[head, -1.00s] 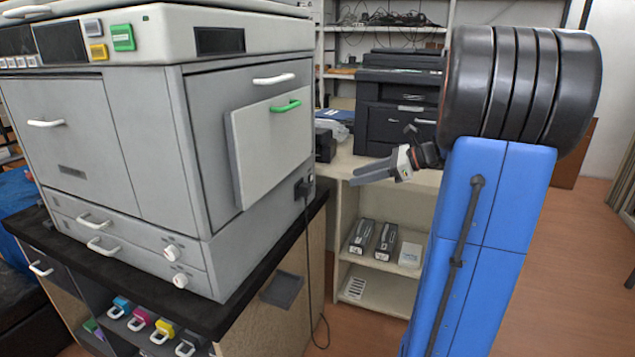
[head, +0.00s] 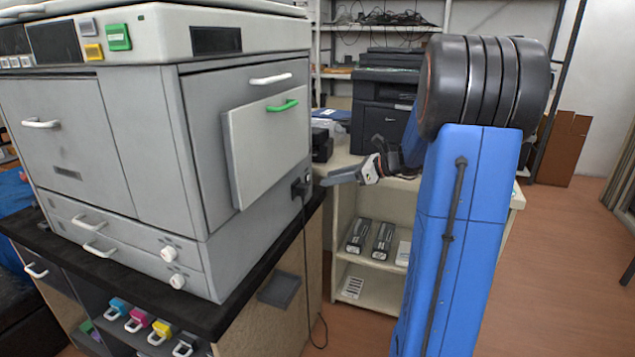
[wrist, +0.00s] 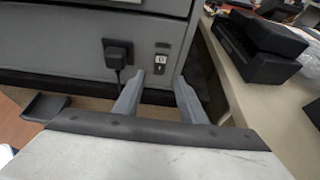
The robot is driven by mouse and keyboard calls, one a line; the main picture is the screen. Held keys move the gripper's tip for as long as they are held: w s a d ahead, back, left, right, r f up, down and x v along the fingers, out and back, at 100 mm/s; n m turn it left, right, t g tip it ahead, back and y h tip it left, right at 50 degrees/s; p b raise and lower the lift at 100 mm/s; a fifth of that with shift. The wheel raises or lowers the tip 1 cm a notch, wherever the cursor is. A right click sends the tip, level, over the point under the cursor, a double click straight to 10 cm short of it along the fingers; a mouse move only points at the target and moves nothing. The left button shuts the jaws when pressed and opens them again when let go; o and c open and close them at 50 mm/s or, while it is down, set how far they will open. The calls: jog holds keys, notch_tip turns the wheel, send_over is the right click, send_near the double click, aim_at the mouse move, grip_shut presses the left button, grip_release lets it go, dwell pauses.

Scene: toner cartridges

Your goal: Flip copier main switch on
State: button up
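The grey copier (head: 135,150) stands on a dark-topped cabinet at the left of the head view. In the wrist view, its lower side panel (wrist: 60,52) carries a small switch plate (wrist: 161,58) with a light upper part, right of a black plug (wrist: 117,54). I cannot tell the switch's position; it does not show clearly in the head view. My gripper (head: 328,181) is beside the copier's right side, near the plug. In the wrist view my gripper (wrist: 160,84) is open and empty, its fingers pointing at the panel, with the switch between and beyond the tips, apart from them.
The black cord (head: 306,260) hangs from the plug down the cabinet side. A side tray (head: 265,140) with a green handle juts from the copier above. A pale shelf unit (head: 342,220) with a black printer (head: 384,100) stands behind my gripper.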

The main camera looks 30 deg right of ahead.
aim_at(308, 180)
jog(key=x, duration=0.6)
